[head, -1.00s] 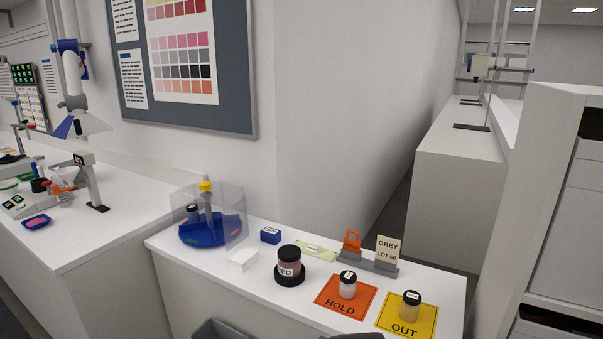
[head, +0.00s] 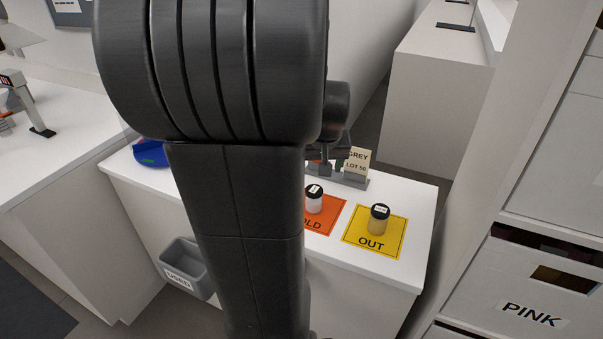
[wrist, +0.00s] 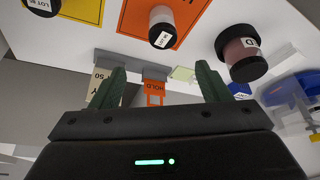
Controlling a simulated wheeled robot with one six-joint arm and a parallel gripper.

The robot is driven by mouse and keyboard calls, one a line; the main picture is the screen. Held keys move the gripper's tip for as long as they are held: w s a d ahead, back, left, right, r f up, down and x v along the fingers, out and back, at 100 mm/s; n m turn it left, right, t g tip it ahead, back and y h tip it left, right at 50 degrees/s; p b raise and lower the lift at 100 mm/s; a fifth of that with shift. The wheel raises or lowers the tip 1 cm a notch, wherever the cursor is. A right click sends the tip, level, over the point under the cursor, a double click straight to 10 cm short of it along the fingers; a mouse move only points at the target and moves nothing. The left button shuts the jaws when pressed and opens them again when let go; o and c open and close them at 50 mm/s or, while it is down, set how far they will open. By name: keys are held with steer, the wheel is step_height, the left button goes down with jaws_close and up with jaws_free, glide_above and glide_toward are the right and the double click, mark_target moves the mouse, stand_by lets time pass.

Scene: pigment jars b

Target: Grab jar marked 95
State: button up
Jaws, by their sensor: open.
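A tan jar with a black lid (head: 379,221) stands upright on the yellow OUT mat (head: 392,245). Its lid label shows partly in the wrist view (wrist: 41,5), starting with LOT; I cannot read its number surely. No label clearly reads 95. My gripper (wrist: 160,68) is open and empty, apart from the jars. In the head view my arm mostly hides it.
A grey stand with a GREY LOT 50 card (head: 357,162) is behind the mats. A wider dark-lidded jar (wrist: 238,46) and a blue turntable (wrist: 285,88) show in the wrist view. A grey bin (head: 186,268) hangs at the counter front. A PINK drawer (head: 531,313) is at right.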

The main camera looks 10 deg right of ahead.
steer(key=x, duration=0.8)
steer(key=shift+s+a, duration=0.1)
steer(key=shift+s, duration=0.05)
steer(key=shift+x, duration=2.65)
steer(key=shift+s+a, duration=0.1)
steer(key=shift+a, duration=0.1)
steer(key=c, duration=1.1)
